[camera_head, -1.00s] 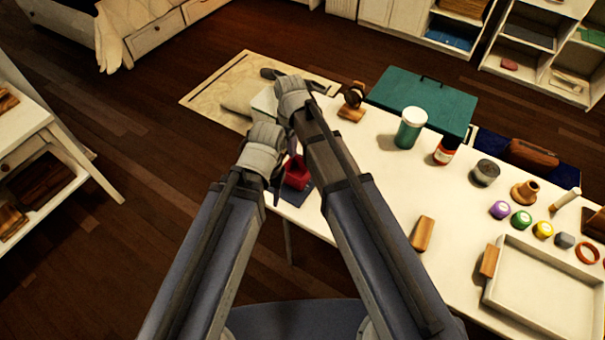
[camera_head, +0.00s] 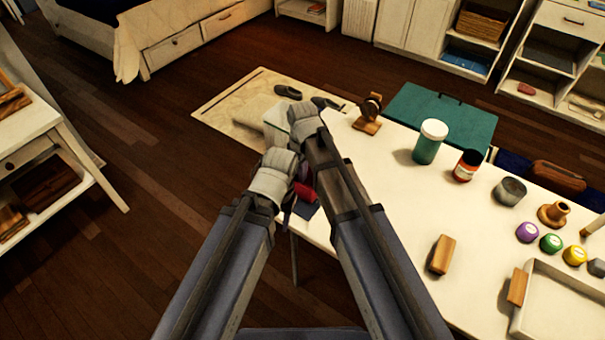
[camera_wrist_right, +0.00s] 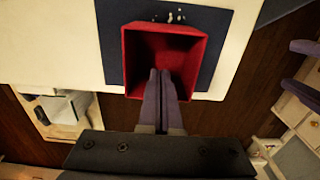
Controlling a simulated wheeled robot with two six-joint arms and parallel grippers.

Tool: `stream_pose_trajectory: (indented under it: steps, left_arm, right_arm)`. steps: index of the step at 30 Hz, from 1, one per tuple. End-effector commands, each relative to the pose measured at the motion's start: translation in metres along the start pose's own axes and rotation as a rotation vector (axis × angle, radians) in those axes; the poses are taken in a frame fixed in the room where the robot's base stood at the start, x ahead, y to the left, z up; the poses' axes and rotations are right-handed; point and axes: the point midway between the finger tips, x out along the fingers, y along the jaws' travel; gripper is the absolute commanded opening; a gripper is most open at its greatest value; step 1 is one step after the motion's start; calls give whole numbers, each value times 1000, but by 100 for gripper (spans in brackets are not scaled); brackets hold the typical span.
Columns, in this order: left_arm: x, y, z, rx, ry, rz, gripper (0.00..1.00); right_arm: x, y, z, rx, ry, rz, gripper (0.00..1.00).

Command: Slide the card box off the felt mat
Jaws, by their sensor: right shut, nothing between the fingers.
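The card box is red and open-topped; it sits on the dark blue felt mat in the right wrist view, box wall (camera_wrist_right: 133,62), mat (camera_wrist_right: 222,45). In the head view the red box (camera_head: 306,193) and mat (camera_head: 307,211) show only partly at the table's left edge, behind my arms. My right gripper (camera_wrist_right: 162,74) is shut and empty, its fingertips overlapping the box's near side; contact is unclear. In the head view its fingers are hidden by my forearms. My left gripper (camera_head: 286,206) is left of the box; its separated fingers show at the wrist view's right edge (camera_wrist_right: 304,70).
The white table (camera_head: 390,200) carries a wooden block (camera_head: 443,254), a green jar (camera_head: 430,142), a tray (camera_head: 565,300) and several small items to the right. Dark floor lies beyond the table edge beside the mat. A teal case (camera_head: 440,112) stands behind.

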Motion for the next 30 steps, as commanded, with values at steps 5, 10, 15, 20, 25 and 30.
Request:
stream_pose_trajectory:
  steps: [5, 10, 15, 20, 25, 30]
  left_arm:
    - [32, 3, -2, 0, 0, 0, 50]
    - [24, 2, -1, 0, 0, 0, 50]
    - [24, 2, -1, 0, 0, 0, 50]
    - [24, 2, -1, 0, 0, 0, 50]
    - [24, 2, -1, 0, 0, 0, 50]
    - [24, 2, -1, 0, 0, 0, 50]
  right_arm:
    - [33, 0, 0, 0, 0, 0, 0]
    - [24, -2, 31, 2, 0, 0, 0]
    - [24, 0, 40, 0, 0, 0, 0]
    - [24, 0, 40, 0, 0, 0, 0]
    - [24, 0, 41, 0, 0, 0, 0]
    - [24, -1, 52, 2, 0, 0, 0]
